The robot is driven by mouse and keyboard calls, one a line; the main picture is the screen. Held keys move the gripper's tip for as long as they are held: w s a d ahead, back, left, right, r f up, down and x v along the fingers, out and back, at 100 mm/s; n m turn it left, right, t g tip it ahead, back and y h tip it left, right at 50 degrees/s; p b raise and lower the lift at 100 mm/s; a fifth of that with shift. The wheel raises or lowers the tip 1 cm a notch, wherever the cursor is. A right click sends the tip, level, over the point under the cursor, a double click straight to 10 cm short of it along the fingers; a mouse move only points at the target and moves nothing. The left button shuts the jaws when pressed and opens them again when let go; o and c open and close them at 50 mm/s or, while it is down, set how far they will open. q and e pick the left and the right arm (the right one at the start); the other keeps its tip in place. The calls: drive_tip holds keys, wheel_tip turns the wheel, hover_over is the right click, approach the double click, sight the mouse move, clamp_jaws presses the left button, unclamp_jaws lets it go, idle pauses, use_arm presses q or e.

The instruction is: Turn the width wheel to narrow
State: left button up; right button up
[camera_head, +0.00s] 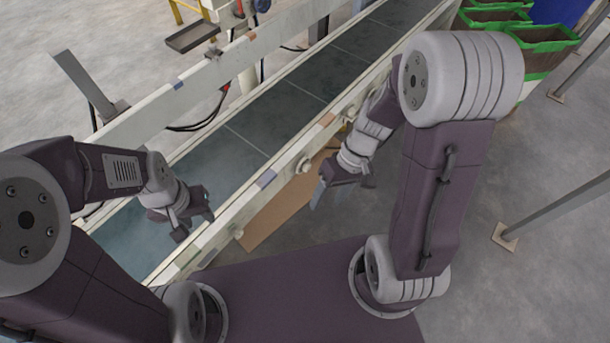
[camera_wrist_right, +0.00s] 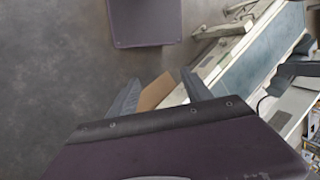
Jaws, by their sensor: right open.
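I cannot tell the width wheel for certain in either view. Small round pale knobs, one of them this knob (camera_head: 303,165), sit along the near rail of the conveyor (camera_head: 240,145). My right gripper (camera_head: 342,192) is open and empty beside the near rail, on the robot's side; its fingers (camera_wrist_right: 160,95) also show apart in the right wrist view. My left gripper (camera_head: 194,226) hangs over the belt's near end, its fingertips apart with nothing seen between them.
A brown cardboard piece (camera_head: 285,205) lies below the near rail; it also shows in the right wrist view (camera_wrist_right: 156,92). Green-rimmed bins (camera_head: 535,45) stand at the back right. A grey post (camera_head: 550,210) stands at the right. A dark tray (camera_head: 192,36) is beyond the far rail.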

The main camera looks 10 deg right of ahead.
drive_tip(key=w+a+f+n+y+b, duration=0.1)
drive_tip(key=w+a+f+y+b, duration=0.1)
drive_tip(key=f+b, duration=0.4)
drive_tip(key=w+a+f+n+y+b, duration=0.15)
drive_tip(key=f+b, duration=0.25)
drive_tip(key=f, duration=0.4)
drive_tip(key=n+t+y+b, duration=0.35)
drive_tip(key=t+b, duration=1.25)
drive_tip(key=b, duration=1.1)
approach(309, 168)
drive_tip(key=b+x, duration=0.5)
drive_tip(key=x, duration=0.3)
drive_tip(key=shift+a+f, duration=0.1)
drive_tip(key=shift+f, duration=0.1)
drive_tip(key=shift+w+a+r, duration=0.1)
drive_tip(key=shift+w, duration=0.1)
use_arm(q)
wheel_tip(309, 168, down, 47)
drive_tip(key=shift+s+r, duration=0.15)
drive_tip(key=shift+s, duration=0.05)
use_arm(e)
drive_tip(key=shift+c, duration=0.4)
